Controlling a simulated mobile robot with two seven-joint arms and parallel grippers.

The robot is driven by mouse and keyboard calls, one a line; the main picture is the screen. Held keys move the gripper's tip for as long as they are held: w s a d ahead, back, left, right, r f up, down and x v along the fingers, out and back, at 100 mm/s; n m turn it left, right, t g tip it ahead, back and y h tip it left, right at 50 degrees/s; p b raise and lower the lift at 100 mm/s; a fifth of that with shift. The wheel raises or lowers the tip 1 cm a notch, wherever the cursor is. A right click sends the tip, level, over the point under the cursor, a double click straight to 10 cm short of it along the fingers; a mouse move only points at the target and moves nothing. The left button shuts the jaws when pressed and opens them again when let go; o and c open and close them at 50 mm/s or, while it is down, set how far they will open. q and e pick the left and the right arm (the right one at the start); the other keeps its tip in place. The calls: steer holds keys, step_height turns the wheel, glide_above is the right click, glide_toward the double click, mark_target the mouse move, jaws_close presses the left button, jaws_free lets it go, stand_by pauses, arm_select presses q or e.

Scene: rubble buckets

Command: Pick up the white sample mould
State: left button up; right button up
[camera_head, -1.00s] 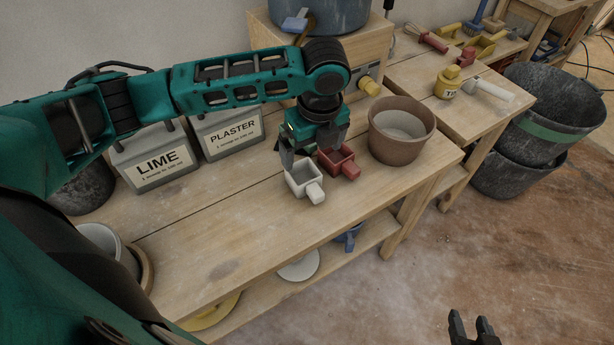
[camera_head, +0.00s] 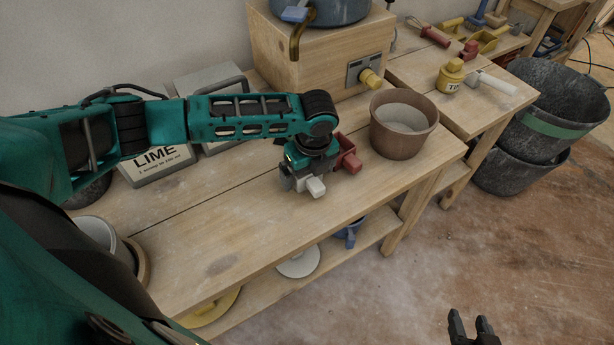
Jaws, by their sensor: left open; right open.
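The white sample mould (camera_head: 315,186) is on the wooden bench, mostly hidden under my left gripper; only its block-like handle and a bit of its edge show. My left gripper (camera_head: 300,183) is open and has come down over the mould from above. Its fingertips are mostly hidden, so I cannot tell whether they touch the mould. A red mould (camera_head: 350,161) stands close behind and to the right, partly covered by my wrist. My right gripper (camera_head: 473,328) is open and empty at the bottom right, over the floor, far from the bench.
A brown bucket (camera_head: 403,128) with pale contents stands right of the red mould. The lime container (camera_head: 155,163) and another grey container are behind my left arm. A wooden box (camera_head: 325,58) stands at the back. The bench front (camera_head: 250,240) is clear.

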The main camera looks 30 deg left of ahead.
arm_select(q)
steer(key=shift+c, duration=0.2)
steer(key=c, duration=1)
steer(key=shift+r, duration=0.1)
steer(key=shift+c, duration=0.2)
